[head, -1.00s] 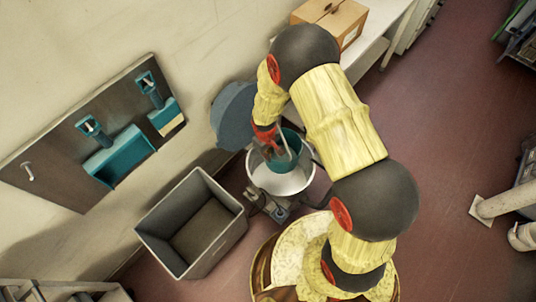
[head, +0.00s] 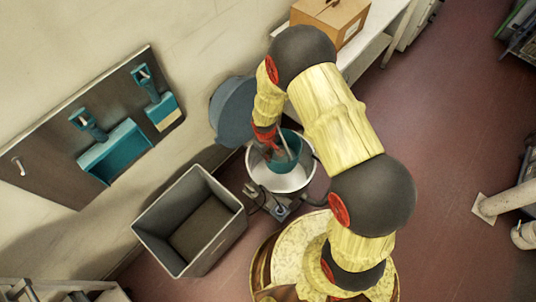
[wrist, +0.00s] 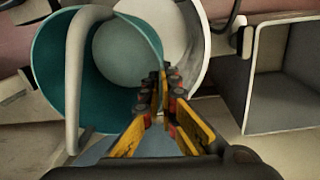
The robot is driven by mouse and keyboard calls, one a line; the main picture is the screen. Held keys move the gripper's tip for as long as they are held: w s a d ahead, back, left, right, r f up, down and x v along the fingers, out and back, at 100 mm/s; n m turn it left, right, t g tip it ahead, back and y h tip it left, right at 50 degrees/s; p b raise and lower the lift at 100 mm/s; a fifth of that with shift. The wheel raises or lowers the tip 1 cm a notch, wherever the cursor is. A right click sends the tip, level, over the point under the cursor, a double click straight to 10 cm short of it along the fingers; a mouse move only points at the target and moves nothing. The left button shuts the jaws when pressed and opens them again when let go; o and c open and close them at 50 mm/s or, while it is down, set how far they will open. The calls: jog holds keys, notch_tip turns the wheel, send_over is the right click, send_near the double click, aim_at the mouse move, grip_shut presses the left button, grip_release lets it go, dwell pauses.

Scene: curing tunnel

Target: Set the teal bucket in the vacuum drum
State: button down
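The teal bucket (head: 294,152) shows in the head view at the mouth of the vacuum drum (head: 292,184), a round metal drum with a pale inside. The drum's blue-grey lid (head: 232,115) stands open behind it. In the wrist view the bucket (wrist: 52,65) is large at the left, its pale handle (wrist: 75,75) across it, and the drum's pale wall (wrist: 190,40) lies beyond. My gripper (wrist: 162,88) is closed on the bucket's rim; in the head view my gripper (head: 272,148) is partly hidden by the arm. I cannot tell whether the bucket touches the drum's bottom.
A grey open bin (head: 150,235) stands left of the drum. A wall panel (head: 50,150) carries teal tools. A cardboard box (head: 345,20) sits on a white shelf behind my arm. The red floor at right is mostly clear, with a pale post (head: 505,203) there.

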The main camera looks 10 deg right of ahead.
jog(key=shift+f+b, duration=2.55)
jog(key=shift+f, duration=1.3)
notch_tip(320, 180, down, 17)
dwell(1.0)
jog(key=shift+f, duration=0.6)
dwell(1.3)
jog(key=c, duration=2)
grip_release()
